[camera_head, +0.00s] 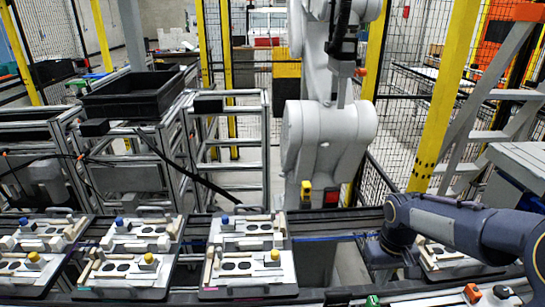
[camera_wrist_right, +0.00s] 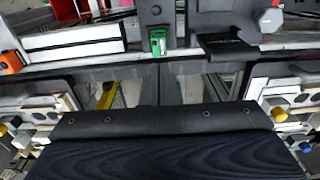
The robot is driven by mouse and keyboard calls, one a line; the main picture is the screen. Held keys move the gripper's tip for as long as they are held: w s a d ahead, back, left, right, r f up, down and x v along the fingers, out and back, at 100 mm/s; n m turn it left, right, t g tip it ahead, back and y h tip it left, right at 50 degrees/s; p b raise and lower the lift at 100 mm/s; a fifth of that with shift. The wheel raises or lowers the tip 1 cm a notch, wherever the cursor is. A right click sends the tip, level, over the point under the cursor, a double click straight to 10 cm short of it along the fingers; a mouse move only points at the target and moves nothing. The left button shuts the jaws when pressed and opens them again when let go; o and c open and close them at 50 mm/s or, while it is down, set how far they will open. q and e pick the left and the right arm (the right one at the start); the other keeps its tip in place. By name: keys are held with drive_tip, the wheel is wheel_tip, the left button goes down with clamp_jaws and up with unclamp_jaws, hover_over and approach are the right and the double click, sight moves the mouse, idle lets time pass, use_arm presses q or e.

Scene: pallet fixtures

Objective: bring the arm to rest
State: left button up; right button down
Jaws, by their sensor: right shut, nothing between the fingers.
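My right arm (camera_head: 465,228) comes in from the right in the head view, dark blue and grey. It bends down at its left end, over the conveyor. My right gripper (camera_head: 398,262) hangs there, small and dark, shut and empty, beside a pallet fixture (camera_head: 448,262) that the arm partly covers. In the right wrist view a dark blue part of my own arm fills the bottom, and the fingertips cannot be made out. My left arm and gripper are not in view.
Several pallet fixtures with blue and yellow knobs, such as one (camera_head: 248,267), line the conveyor at left. A large white robot arm (camera_head: 328,130) stands behind it. A black crate (camera_head: 133,95) sits on a metal frame at left. Yellow posts (camera_head: 445,95) and mesh fencing enclose the back.

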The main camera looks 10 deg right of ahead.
drive_tip(key=s+a+r+t+y, duration=0.2)
drive_tip(key=s+a, duration=0.4)
drive_tip(key=s, duration=0.2)
drive_tip(key=s+a+r+t+y+b, duration=0.1)
drive_tip(key=s+a+r+t, duration=0.2)
drive_tip(key=s+a, duration=0.4)
drive_tip(key=shift+s+a+t+y, duration=0.2)
drive_tip(key=shift+s+t+y, duration=0.15)
drive_tip(key=shift+s, duration=0.65)
